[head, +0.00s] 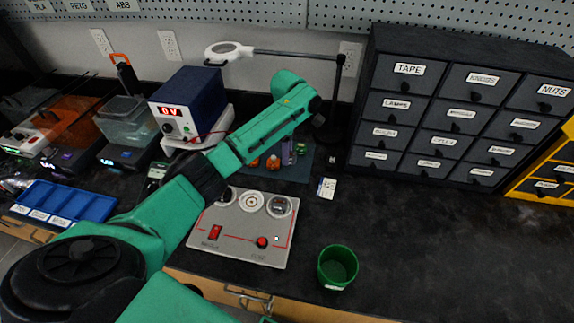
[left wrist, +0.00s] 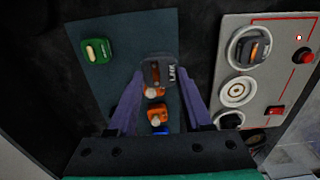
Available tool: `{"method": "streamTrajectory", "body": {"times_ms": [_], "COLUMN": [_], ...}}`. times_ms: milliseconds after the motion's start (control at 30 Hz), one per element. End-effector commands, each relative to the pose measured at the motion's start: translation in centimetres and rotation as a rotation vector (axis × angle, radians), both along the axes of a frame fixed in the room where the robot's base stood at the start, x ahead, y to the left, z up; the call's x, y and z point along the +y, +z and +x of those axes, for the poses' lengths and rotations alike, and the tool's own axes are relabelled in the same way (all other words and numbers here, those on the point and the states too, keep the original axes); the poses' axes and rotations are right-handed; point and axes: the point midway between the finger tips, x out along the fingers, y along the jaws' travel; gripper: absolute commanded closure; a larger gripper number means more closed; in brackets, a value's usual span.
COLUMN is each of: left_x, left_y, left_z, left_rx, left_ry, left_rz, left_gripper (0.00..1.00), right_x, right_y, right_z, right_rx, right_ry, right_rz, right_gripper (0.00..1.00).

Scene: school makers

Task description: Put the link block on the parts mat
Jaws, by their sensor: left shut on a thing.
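The link block (left wrist: 158,72) is a dark grey piece with white lettering. My left gripper (left wrist: 160,80) is shut on it, with one purple finger at each side. The block is over the dark teal parts mat (left wrist: 95,85) in the left wrist view; whether it touches the mat I cannot tell. In the head view my left gripper (head: 287,152) points down over the parts mat (head: 292,174), and the block cannot be made out there. A green block (left wrist: 97,50) and orange blocks (left wrist: 157,114) lie on the mat. My right gripper is not in view.
A grey panel (head: 225,235) with round sockets, a red switch and a red button stands in front of the mat. A green cup (head: 338,267) stands at the front edge. Drawer units (head: 440,115) stand right. A power supply (head: 188,103) and a magnifier lamp (head: 230,50) stand behind.

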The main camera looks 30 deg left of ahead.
Motion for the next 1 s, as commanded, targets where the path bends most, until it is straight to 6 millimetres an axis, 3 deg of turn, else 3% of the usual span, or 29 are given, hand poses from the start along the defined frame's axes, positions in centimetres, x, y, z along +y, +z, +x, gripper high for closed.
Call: {"method": "streamTrajectory", "body": {"times_ms": [300,667,700,733,767,1000], "left_x": [0.0,0.0,0.0,0.0,0.0,0.0], "left_y": [-5.5,-6.1,-6.1,-6.1,-6.1,-6.1], "left_z": [-0.1,0.0,0.0,0.0,0.0,0.0], "left_rx": [0.002,0.0,-0.001,-0.001,-0.001,-0.001], "left_ry": [0.001,0.001,0.001,0.001,0.001,0.001], "left_rz": [0.0,-0.001,0.0,0.0,0.0,0.0], "left_gripper": [1.0,1.0,0.39,0.27,0.2,0.2], "right_x": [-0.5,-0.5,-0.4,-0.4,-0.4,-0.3], "right_y": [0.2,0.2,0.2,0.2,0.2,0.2], "right_z": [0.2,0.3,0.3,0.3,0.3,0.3], "right_rx": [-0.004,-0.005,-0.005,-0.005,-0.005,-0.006], "right_ry": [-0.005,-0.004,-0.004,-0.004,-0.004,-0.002], "right_rz": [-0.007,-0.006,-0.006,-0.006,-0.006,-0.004], "right_gripper": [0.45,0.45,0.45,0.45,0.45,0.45]}}
